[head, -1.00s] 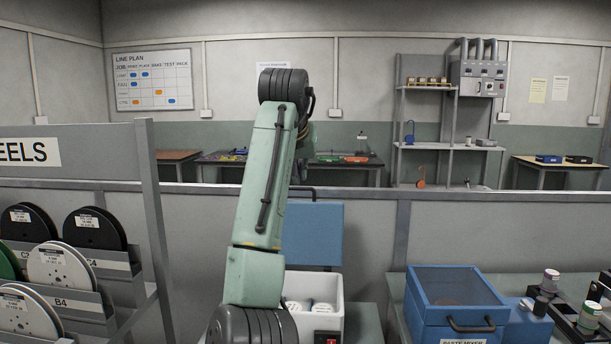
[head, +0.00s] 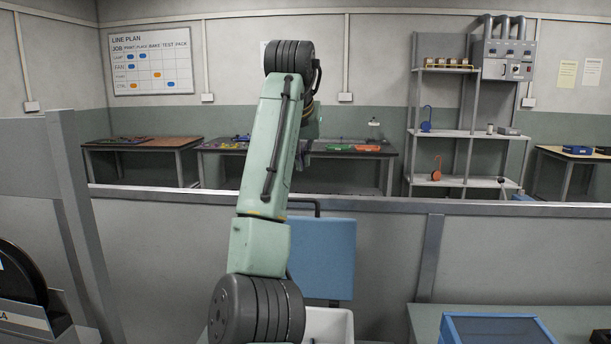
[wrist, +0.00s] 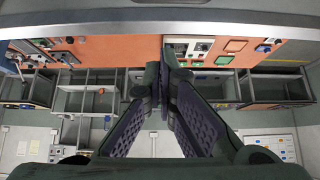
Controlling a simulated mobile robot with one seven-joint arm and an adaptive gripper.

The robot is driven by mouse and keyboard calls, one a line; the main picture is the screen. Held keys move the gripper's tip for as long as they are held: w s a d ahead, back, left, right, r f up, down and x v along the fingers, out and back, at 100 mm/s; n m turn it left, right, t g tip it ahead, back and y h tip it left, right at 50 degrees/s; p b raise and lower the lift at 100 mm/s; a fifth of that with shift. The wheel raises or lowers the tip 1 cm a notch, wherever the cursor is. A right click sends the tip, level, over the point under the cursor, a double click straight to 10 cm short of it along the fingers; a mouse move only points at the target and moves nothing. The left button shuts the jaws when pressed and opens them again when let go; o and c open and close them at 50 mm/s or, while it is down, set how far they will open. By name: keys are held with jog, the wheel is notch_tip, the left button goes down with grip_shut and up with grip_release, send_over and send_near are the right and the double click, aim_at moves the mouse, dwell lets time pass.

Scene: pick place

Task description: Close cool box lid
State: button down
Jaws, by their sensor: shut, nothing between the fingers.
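The cool box (head: 335,322) is a white box at the bottom centre of the head view, cut off by the picture edge and partly behind my arm. Its blue lid (head: 328,262) stands upright at the back, open, with a dark handle bar at its top edge. My gripper (head: 304,152) is raised above the lid's height, mostly hidden behind my arm in the head view. The wrist view shows my gripper (wrist: 160,72) with its fingertips together and nothing between them. The cool box does not show in the wrist view.
A grey partition (head: 385,250) runs behind the box. A blue clear-topped case (head: 495,328) sits on the bench at right. A reel rack (head: 80,230) stands at left. Benches and a grey shelf unit (head: 460,130) lie beyond the partition.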

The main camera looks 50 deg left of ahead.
jog(key=p+x, duration=0.3)
jog(key=x, duration=0.6)
jog(key=shift+a+f, duration=0.1)
jog(key=shift+f, duration=0.05)
jog(key=shift+s+d, duration=0.85)
jog(key=shift+s, duration=0.25)
jog(key=shift+s+d+f, duration=0.15)
jog(key=shift+s+d, duration=0.25)
jog(key=shift+d, duration=0.05)
jog(key=shift+f, duration=0.1)
